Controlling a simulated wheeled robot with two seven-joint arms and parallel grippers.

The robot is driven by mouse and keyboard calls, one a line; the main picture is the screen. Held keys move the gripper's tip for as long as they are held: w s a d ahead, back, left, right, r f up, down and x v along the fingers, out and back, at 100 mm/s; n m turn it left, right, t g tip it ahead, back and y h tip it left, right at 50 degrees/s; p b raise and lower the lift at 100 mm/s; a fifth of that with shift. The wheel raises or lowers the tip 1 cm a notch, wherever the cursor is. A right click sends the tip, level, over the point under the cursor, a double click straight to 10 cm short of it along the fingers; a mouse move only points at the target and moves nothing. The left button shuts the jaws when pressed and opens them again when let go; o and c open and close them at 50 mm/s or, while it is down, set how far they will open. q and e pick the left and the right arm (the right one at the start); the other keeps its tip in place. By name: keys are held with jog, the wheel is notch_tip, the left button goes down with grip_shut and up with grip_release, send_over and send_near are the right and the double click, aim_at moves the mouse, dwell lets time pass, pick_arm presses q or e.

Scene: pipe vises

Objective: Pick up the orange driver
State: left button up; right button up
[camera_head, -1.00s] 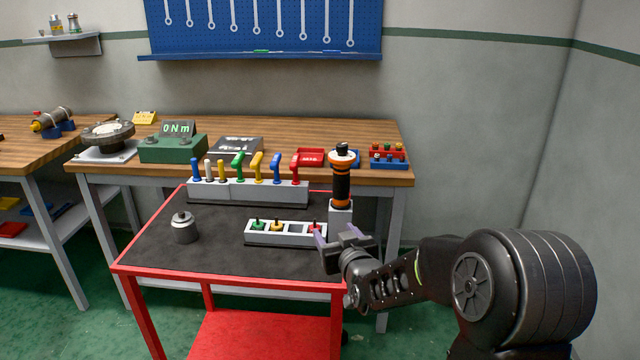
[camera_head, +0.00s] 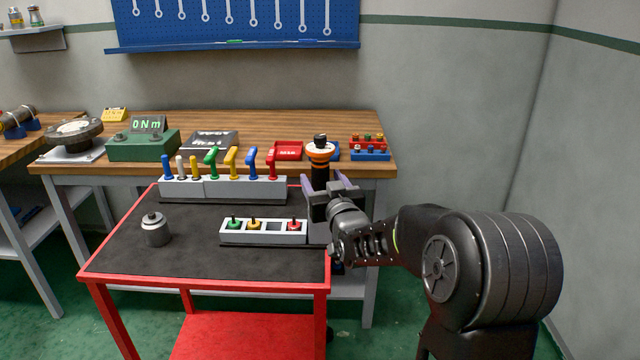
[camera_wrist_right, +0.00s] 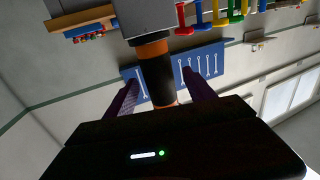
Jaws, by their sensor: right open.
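The orange driver (camera_head: 320,151) is a thick black tool with orange bands and a black knob on top. It stands upright in a grey holder at the right end of the cart. My right gripper (camera_head: 327,184) is open at the driver's body, in front of its lower part in the head view. In the right wrist view the driver (camera_wrist_right: 156,75) stands between the two purple fingers of the gripper (camera_wrist_right: 158,90), with gaps visible on both sides. The driver's lower part is hidden by the gripper in the head view. My left gripper is out of view.
The red cart (camera_head: 200,285) carries a rack of coloured handles (camera_head: 222,188), a block with coloured knobs (camera_head: 263,232) and a metal cylinder (camera_head: 155,230). The wooden bench (camera_head: 300,125) behind holds a green torque meter (camera_head: 143,146) and small bins (camera_head: 369,153).

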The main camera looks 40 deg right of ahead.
jog(key=shift+b+x, duration=0.35)
jog(key=shift+x, duration=2.25)
jog(key=shift+s+r, duration=0.1)
jog(key=shift+r, duration=0.1)
jog(key=shift+c, duration=0.3)
grip_shut()
jog(key=shift+r, duration=0.1)
